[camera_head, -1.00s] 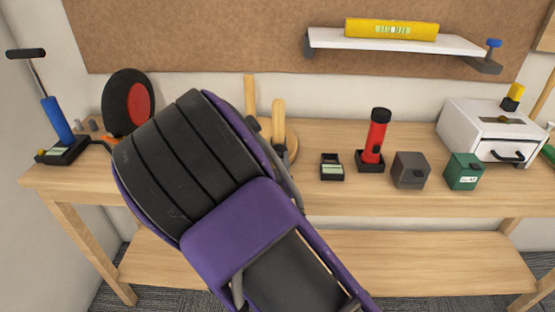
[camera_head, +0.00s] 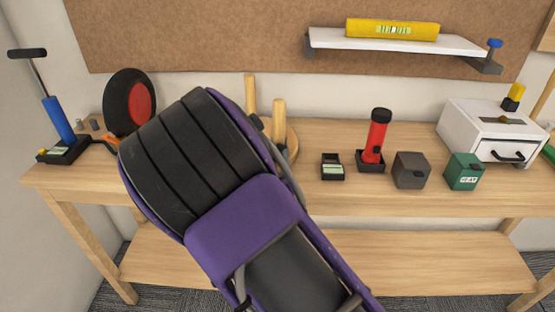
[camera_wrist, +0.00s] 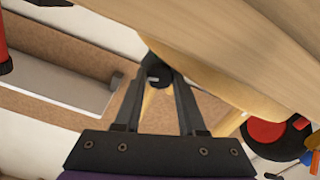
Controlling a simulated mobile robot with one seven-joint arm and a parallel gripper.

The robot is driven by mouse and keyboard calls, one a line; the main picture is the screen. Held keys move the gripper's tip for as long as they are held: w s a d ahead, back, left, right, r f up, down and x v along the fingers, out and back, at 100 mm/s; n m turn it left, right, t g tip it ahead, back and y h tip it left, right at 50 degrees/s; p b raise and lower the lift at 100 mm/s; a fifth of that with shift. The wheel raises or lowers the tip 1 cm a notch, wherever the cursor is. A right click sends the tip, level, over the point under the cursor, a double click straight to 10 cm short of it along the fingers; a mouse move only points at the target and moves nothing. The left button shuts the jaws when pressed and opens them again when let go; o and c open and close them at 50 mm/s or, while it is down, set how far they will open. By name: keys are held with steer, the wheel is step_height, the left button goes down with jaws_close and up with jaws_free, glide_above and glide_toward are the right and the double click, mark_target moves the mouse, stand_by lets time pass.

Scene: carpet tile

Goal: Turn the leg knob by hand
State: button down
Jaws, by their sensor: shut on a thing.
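A wooden piece with upright round legs (camera_head: 279,125) stands on the workbench on a round wooden base, partly hidden behind my purple and black arm. In the wrist view, my gripper (camera_wrist: 159,88) has its two dark fingers converged on a small round black knob (camera_wrist: 158,75), which sits by the pale wood of this piece. The fingers touch the knob from both sides. In the head view my arm covers most of the gripper, and I cannot make out the grip there.
On the workbench (camera_head: 340,205), a black and red wheel (camera_head: 130,103) and a blue pump (camera_head: 58,120) stand left. A red flashlight (camera_head: 376,137), grey box (camera_head: 411,170), green box (camera_head: 464,172) and white drawer unit (camera_head: 490,130) stand right. A shelf (camera_head: 390,42) hangs above.

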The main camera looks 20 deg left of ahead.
steer(key=c, duration=0.5)
jaws_free()
steer(key=shift+p+v, duration=1.65)
steer(key=shift+v, duration=7.1)
steer(key=shift+a, duration=0.1)
